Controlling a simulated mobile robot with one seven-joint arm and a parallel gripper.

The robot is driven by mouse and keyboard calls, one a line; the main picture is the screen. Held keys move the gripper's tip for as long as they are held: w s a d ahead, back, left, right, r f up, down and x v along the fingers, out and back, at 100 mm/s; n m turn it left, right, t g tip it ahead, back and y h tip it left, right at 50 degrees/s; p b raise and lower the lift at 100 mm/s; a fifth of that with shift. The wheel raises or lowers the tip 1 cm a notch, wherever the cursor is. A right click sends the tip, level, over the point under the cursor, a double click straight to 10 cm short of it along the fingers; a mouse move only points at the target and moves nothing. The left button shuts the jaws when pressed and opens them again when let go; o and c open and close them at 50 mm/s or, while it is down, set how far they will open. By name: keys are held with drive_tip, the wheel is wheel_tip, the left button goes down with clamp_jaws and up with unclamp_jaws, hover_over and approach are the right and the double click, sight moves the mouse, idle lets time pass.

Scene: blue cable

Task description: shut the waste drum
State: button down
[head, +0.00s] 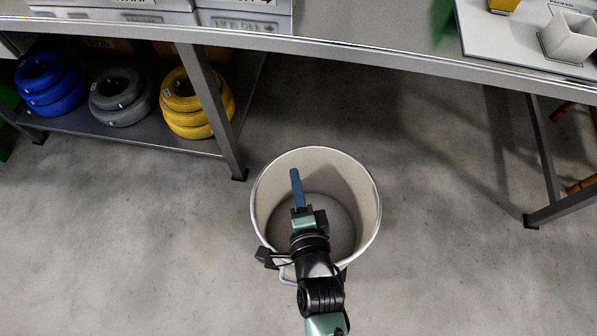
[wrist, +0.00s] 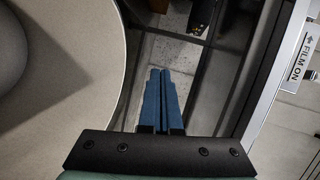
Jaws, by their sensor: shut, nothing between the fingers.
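The waste drum (head: 361,195) stands on the floor in the middle of the head view. It is a round, pale beige bin with a light rim, and its top is open and looks empty. A light loop like a handle (head: 287,274) shows at its near side, partly hidden by my arm. I cannot make out a lid. My gripper (head: 295,173) appears over the drum's opening, its blue fingers pointing toward the bench. In the wrist view the fingers (wrist: 164,73) are together and empty, with the drum's inner wall (wrist: 88,70) to their left.
A long grey workbench (head: 350,54) crosses the back. Its lower shelf (head: 85,132) at left holds blue (head: 50,83), grey (head: 118,97) and yellow (head: 195,105) cable coils. Bench legs stand left (head: 212,115) and right (head: 541,150) of the drum. The floor on both sides is clear.

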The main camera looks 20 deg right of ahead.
drive_tip(key=s+f+m+g+b, duration=0.15)
drive_tip(key=s+f, duration=0.25)
drive_tip(key=f, duration=0.4)
drive_tip(key=b, duration=0.7)
approach(297, 153)
drive_tip(key=shift+t, duration=0.25)
drive_tip(key=x, duration=0.2)
drive_tip(key=f+x, duration=0.1)
drive_tip(key=x, duration=0.2)
drive_tip(key=shift+s+a+f, duration=0.1)
drive_tip(key=shift+w+r+b, duration=0.2)
drive_tip(key=shift+w+b, duration=0.2)
drive_tip(key=shift+w, duration=0.3)
drive_tip(key=shift+d, duration=0.25)
